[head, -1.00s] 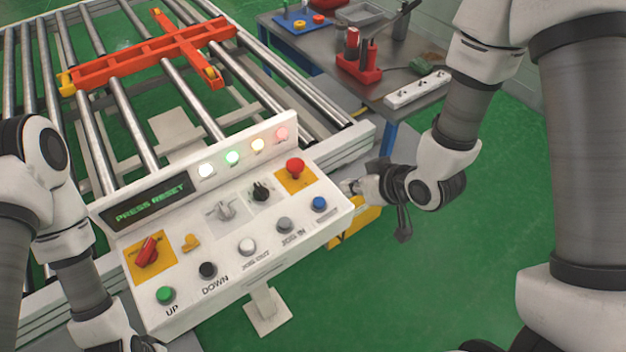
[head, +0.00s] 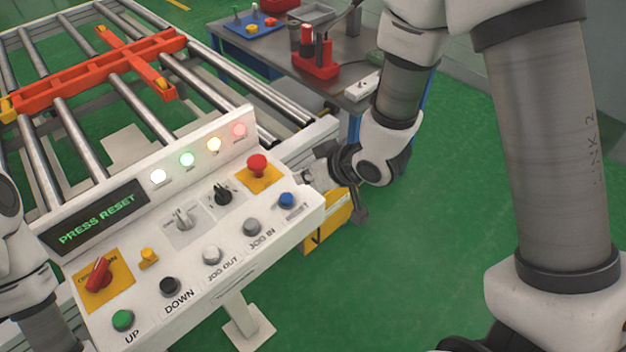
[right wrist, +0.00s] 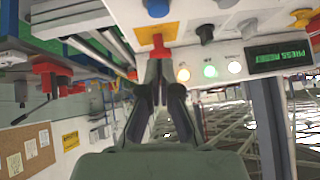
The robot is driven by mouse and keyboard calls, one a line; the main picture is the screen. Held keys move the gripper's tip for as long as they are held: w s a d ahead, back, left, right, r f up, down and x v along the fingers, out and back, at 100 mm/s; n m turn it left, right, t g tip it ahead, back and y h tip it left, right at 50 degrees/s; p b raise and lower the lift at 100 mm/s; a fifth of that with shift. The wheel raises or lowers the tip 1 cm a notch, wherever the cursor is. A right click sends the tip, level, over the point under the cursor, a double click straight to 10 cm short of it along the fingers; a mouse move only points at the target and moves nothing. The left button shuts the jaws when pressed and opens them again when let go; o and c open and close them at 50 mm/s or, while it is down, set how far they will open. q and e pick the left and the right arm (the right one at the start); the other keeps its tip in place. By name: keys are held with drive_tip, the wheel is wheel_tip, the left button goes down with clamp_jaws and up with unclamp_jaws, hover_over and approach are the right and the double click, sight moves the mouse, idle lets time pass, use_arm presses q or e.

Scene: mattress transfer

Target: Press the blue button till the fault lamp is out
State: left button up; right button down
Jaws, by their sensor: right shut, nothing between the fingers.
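The blue button (head: 286,200) is at the right end of the white control panel (head: 228,290), above a label that reads RESET. In the right wrist view the blue button (right wrist: 157,8) is at the top edge. The rightmost lamp (head: 239,130) on the panel's raised back glows pinkish red; its label is too small to read. The display (head: 97,222) reads PRESS RESET. My right gripper (head: 306,178) is shut and empty beside the panel's right end, up and right of the blue button in the picture. Its fingers (right wrist: 160,68) show near the red mushroom button. My left gripper is out of view.
A red mushroom button (head: 257,165) on a yellow plate sits just behind the blue button. The grey JOG IN button (head: 253,228) is its left neighbour. A roller conveyor (head: 205,85) lies behind the panel, a workbench (head: 277,62) at the back. Green floor is clear at right.

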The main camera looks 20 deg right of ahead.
sight(283, 194)
drive_tip(key=p+x, duration=0.1)
drive_tip(key=x, duration=0.4)
drive_tip(key=shift+w+a+f, duration=0.1)
drive_tip(key=shift+w+f, duration=0.05)
wheel_tip(283, 194, down, 2)
drive_tip(key=shift+a+f+p, duration=0.1)
drive_tip(key=shift+f+p, duration=0.15)
drive_tip(key=shift+p, duration=0.05)
drive_tip(key=shift+f, duration=0.5)
drive_tip(key=shift+s, duration=0.25)
